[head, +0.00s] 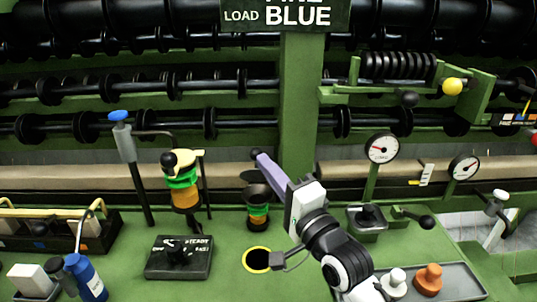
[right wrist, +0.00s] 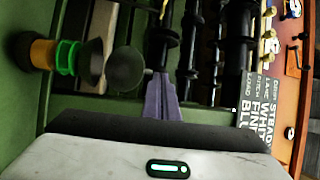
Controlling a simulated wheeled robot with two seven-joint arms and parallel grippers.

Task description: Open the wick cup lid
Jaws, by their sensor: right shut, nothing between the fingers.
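The small wick cup (head: 258,215), black on top with green and orange bands, stands on the green deck left of my right arm. A dark round disc (head: 252,177), seemingly its lid, shows above the cup mouth, with a black ball knob (head: 256,153) over it. My right gripper (head: 262,160) has its purple fingers shut and empty, tips close beside the knob; I cannot tell if they touch. In the right wrist view the fingers (right wrist: 161,98) are together, with a dark disc (right wrist: 125,69) just left of them and banded parts (right wrist: 66,57) further left. My left gripper is out of view.
A larger banded pot (head: 184,185) with a black knob and a blue-topped lever (head: 122,125) stand left. A yellow-rimmed hole (head: 257,260) lies in front of the cup, a dark control box (head: 179,258) beside it. Gauges (head: 382,148) and a tray (head: 455,280) are right.

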